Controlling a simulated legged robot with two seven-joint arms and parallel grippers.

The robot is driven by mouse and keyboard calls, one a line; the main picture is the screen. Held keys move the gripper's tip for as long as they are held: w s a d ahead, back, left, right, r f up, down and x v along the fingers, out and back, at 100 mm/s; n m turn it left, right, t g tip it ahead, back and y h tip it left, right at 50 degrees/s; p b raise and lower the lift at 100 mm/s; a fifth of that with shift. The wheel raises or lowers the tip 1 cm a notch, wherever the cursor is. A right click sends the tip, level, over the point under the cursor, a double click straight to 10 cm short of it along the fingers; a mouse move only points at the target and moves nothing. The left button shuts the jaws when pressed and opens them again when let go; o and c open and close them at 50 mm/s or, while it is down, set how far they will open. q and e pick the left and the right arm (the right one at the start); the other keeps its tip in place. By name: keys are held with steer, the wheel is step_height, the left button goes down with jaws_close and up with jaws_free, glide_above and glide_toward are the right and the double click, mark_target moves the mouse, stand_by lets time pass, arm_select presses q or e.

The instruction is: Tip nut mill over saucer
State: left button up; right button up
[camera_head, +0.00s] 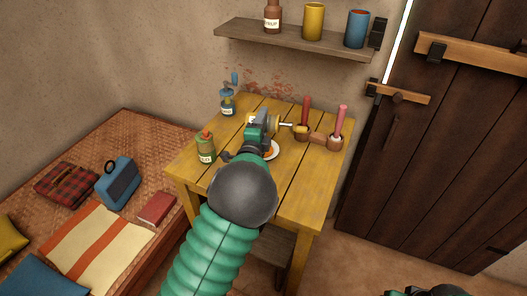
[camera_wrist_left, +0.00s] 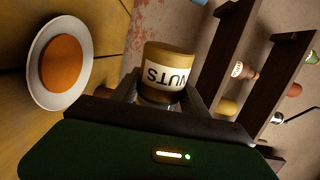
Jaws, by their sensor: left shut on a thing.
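The saucer (camera_head: 277,150) is white and partly hidden behind my left arm. In the wrist view the saucer (camera_wrist_left: 87,68) shows whole, with an orange-brown round thing (camera_wrist_left: 64,61) on it. A dark part at the head view's bottom edge may be my right gripper (camera_head: 430,291).
A blue-topped mill (camera_head: 227,104) and a green jar (camera_head: 205,148) stand on the table's left. A shelf (camera_head: 295,41) hangs above. The table's front (camera_head: 299,200) is clear.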

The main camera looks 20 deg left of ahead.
arm_select(q)
steer(key=n, duration=0.2)
steer(key=r+n, duration=0.1)
steer(key=n, duration=0.2)
steer(key=shift+a+r, duration=0.1)
steer(key=n, duration=0.1)
steer(key=n+b, duration=0.1)
steer(key=n, duration=0.1)
steer(key=shift+r, duration=0.35)
steer(key=n, duration=0.1)
steer(key=n+b, duration=0.1)
steer(key=n, duration=0.1)
steer(key=shift+r, duration=0.3)
steer(key=shift+r+n, duration=0.2)
steer(key=shift+n, duration=0.7)
steer(key=r+n, duration=0.1)
steer(key=n, duration=0.3)
steer(key=shift+r, duration=0.4)
steer(key=shift+r+n, duration=0.3)
steer(key=shift+n, duration=0.2)
steer(key=shift+f, duration=0.1)
